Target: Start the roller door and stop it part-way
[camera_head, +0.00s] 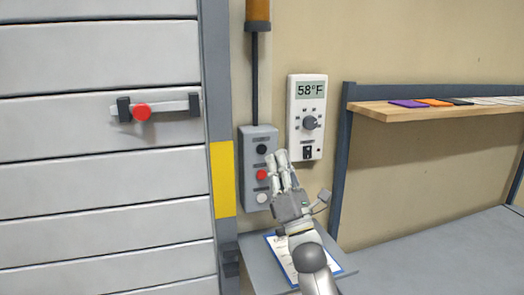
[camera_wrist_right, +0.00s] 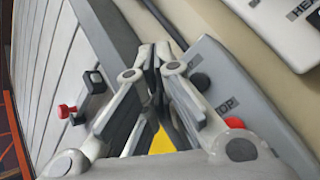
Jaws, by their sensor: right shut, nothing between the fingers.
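The grey control box (camera_head: 246,170) hangs on the wall right of the roller door (camera_head: 95,185). It carries a black button (camera_head: 262,149), a red button (camera_head: 261,174) and a white button (camera_head: 262,198), top to bottom. My right gripper (camera_head: 281,156) is shut and empty, with its fingertips at the box's right edge near the black and red buttons; contact cannot be told. In the right wrist view the fingers (camera_wrist_right: 155,52) reach past the black button (camera_wrist_right: 200,82) and the red button (camera_wrist_right: 234,123), beside the label "STOP". The door's slats fill the left. My left gripper is out of view.
A thermostat (camera_head: 306,90) reading 58°F is close right of the box. A red-knobbed latch (camera_head: 142,112) sits on the door. A clipboard (camera_head: 280,258) lies on a small shelf below. A wooden shelf (camera_head: 430,109) and a grey worktop (camera_head: 430,250) are at right.

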